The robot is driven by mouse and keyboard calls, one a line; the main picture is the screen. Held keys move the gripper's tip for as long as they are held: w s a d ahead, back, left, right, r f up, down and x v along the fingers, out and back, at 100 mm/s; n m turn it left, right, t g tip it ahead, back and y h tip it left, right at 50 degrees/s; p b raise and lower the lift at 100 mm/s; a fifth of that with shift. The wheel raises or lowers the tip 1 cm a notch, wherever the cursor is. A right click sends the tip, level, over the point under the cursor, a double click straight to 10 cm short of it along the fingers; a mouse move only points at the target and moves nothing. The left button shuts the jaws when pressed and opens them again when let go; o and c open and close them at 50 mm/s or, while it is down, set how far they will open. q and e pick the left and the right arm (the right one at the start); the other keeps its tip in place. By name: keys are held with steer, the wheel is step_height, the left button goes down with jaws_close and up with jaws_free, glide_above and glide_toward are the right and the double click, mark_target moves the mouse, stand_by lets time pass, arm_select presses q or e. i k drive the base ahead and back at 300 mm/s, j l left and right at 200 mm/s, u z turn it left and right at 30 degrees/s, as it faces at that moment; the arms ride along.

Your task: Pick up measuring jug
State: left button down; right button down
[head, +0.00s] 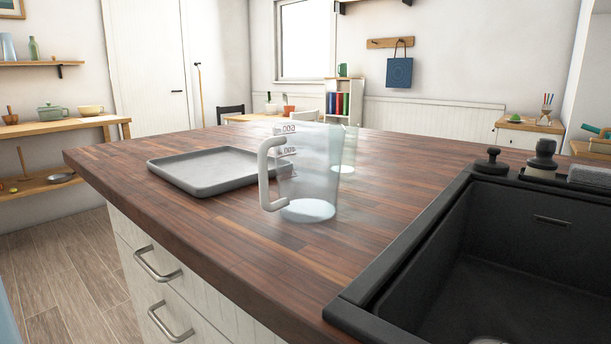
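The measuring jug (315,178) is clear with markings near its rim and a white handle on its left side. It stands upright on the dark wooden countertop (240,238), near the middle of the head view. Something pale shows through and just behind its right side; I cannot tell clearly what it is. Neither of my grippers is visible in this view.
A grey tray (165,171) lies on the countertop left of and behind the jug. A black sink (397,262) is set into the counter at the right, with dark fittings (542,160) along its back edge. The wood in front of the jug is clear.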

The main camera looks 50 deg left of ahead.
mark_target(308, 155)
steer(key=u, duration=1.5)
